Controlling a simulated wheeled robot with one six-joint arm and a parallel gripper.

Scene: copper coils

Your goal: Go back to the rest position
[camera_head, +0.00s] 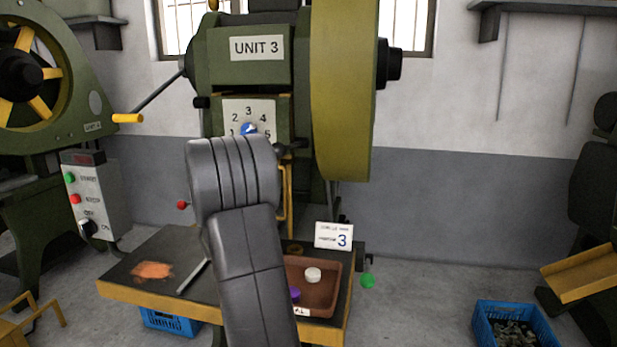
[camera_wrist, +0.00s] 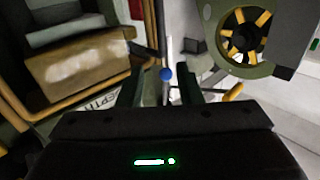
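My gripper (camera_wrist: 160,92) shows in the wrist view with its two dark fingers apart and nothing held between them. My gripper is hidden behind the arm there.
A numbered dial (camera_head: 249,112) is behind my arm. Another green machine (camera_head: 45,85) stands left. A blue crate (camera_head: 482,325) stands on the right floor.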

